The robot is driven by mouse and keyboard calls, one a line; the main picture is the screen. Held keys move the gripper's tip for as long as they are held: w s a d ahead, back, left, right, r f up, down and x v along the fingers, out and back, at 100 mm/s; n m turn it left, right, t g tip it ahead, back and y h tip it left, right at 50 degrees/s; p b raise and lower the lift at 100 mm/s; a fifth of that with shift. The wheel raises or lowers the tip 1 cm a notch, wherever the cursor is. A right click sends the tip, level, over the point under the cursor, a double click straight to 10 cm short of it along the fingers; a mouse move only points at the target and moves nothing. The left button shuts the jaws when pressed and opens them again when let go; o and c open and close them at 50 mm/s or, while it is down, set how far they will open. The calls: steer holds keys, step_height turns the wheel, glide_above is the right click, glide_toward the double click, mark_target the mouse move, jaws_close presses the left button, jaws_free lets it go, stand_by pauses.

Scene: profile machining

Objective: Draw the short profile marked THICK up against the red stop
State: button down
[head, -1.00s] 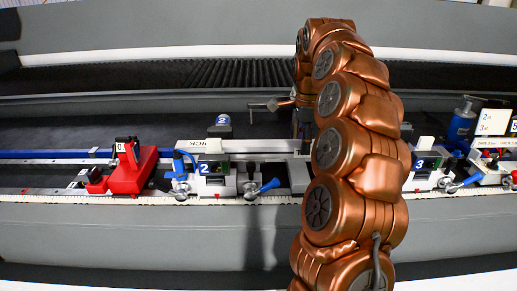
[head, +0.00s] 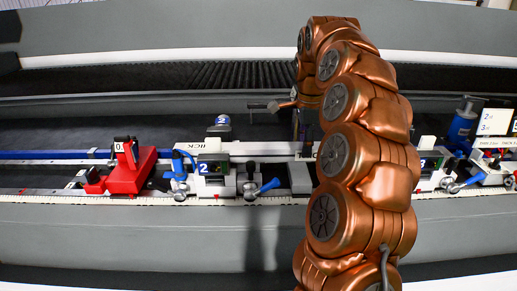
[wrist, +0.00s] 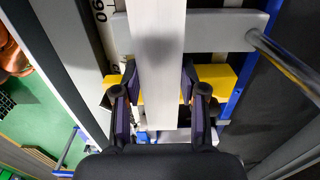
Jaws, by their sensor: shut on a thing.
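The short pale profile (head: 262,148) lies lengthwise along the machine, behind the unit marked 2. Part of the dark lettering, ending in "CK", shows near its left end. The red stop (head: 128,174), with a "0" plate, stands to its left. The profile's left end appears to be right of the stop; a blue clamp partly covers the place, so I cannot tell the exact gap. In the wrist view, my gripper (wrist: 160,92) is shut on the profile (wrist: 158,45) near one end, a finger on each side. My arm hides the gripper's fingers in the head view.
The unit marked 2 (head: 213,178) has blue handles in front of the profile. Another unit (head: 428,175) stands right of my arm, with a blue cylinder (head: 463,125) behind. A yellow block (wrist: 218,82) lies beneath the profile at my fingers.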

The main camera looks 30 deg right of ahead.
mark_target(265, 146)
steer(key=shift+w+a+b, duration=0.55)
steer(key=shift+w+a, duration=0.25)
steer(key=shift+a, duration=0.85)
steer(key=shift+w+a+b, duration=0.6)
steer(key=shift+w+a, duration=0.15)
steer(key=shift+a, duration=0.95)
steer(key=shift+w+a+b, duration=0.55)
steer(key=shift+w+a, duration=0.25)
steer(key=shift+a, duration=0.85)
stand_by(1.3)
steer(key=c, duration=0.6)
jaws_free()
steer(key=s+d+p, duration=0.1)
steer(key=d, duration=0.2)
steer(key=s+d+p, duration=0.1)
steer(key=d+p, duration=0.1)
steer(key=d, duration=0.2)
steer(key=s+d+p, duration=0.1)
steer(key=s+d, duration=0.1)
steer(key=d, duration=0.1)
steer(key=shift+d+r+p, duration=0.2)
steer(key=shift+d+p, duration=0.05)
steer(key=shift+p, duration=0.15)
steer(key=shift+w+d+f+p, duration=0.1)
steer(key=shift+w+d+p, duration=0.05)
steer(key=shift+w+p, duration=0.15)
steer(key=shift+w+d+f+p, duration=0.1)
steer(key=shift+w+p, duration=0.05)
steer(key=shift+w, duration=0.2)
